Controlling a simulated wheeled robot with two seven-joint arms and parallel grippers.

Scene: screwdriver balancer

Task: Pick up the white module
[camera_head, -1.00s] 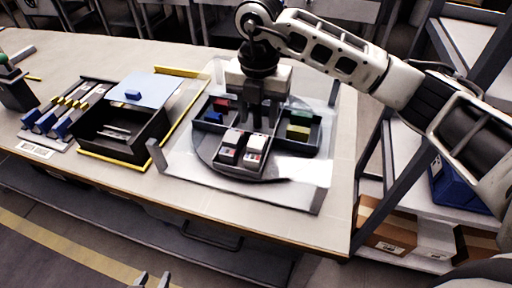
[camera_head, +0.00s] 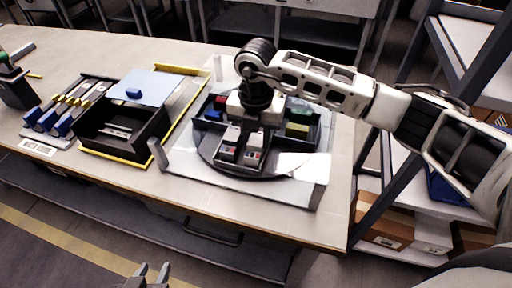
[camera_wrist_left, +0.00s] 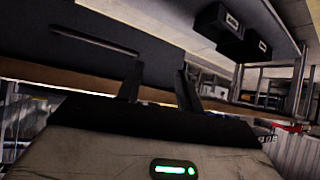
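Two white-topped modules, the left one (camera_head: 229,144) and the right one (camera_head: 252,155), stand side by side in the front compartment of a dark, divided rotary tray (camera_head: 212,158). My right gripper (camera_head: 262,138) reaches down from above, just behind the right module and close to it. Its fingers are dark and partly hidden, so I cannot tell whether they touch it or how far apart they are. My left gripper (camera_head: 152,271) is at the bottom edge of the head view, away from the bench. In the left wrist view its two fingers (camera_wrist_left: 160,85) are apart, with nothing between them.
Red and blue blocks (camera_head: 214,108) lie in the tray's left compartment, green and yellow ones (camera_head: 298,129) in the right. A black bin (camera_head: 125,148) with yellow edges and a row of blue-ended parts (camera_head: 48,120) stand left. A shelf rack (camera_head: 400,215) stands right.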

